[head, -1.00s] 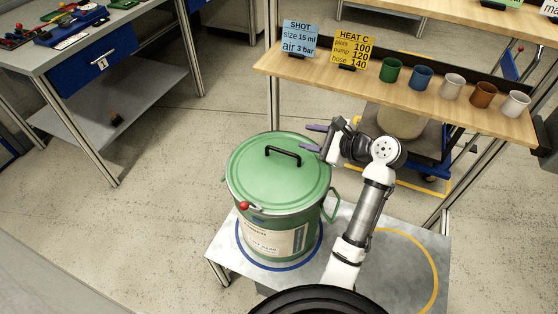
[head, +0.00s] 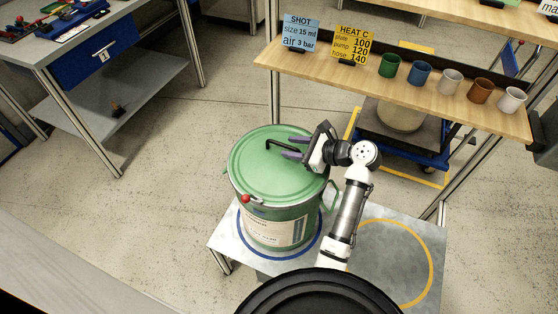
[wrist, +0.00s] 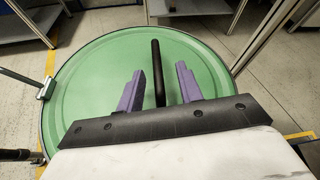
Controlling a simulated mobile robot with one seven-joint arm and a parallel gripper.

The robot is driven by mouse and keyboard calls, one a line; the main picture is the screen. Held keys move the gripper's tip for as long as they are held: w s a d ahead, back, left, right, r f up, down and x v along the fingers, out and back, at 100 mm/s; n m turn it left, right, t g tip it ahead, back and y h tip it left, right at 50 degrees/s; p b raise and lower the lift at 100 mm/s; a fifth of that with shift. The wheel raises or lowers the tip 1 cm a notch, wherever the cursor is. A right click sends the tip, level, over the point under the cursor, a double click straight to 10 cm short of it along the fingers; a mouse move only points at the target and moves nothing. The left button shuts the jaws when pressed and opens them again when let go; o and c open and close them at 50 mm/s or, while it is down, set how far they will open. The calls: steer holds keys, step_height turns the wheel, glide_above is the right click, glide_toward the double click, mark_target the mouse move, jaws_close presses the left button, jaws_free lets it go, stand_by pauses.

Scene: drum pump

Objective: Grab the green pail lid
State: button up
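The green pail lid (head: 262,172) sits on top of the green pail (head: 272,226), with a black bar handle (head: 278,148) standing up from it. In the wrist view the lid (wrist: 95,85) fills most of the picture and its handle (wrist: 158,72) runs between my two purple fingers. My gripper (head: 294,146) is open at the right side of the lid, its fingers pointing left over it. In the wrist view my gripper (wrist: 160,82) shows a gap on each side of the handle. Contact with the lid cannot be told.
The pail stands in a blue ring on a grey metal table (head: 352,285); an empty yellow ring (head: 432,270) lies to its right. A red-knobbed clamp (head: 246,199) is at the pail's front rim. A wooden shelf (head: 350,82) with several cups and signs is behind.

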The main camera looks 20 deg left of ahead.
mark_target(283, 146)
steer(key=shift+p+x, duration=0.3)
steer(key=shift+x, duration=1.65)
jaws_close()
steer(key=shift+r, duration=0.1)
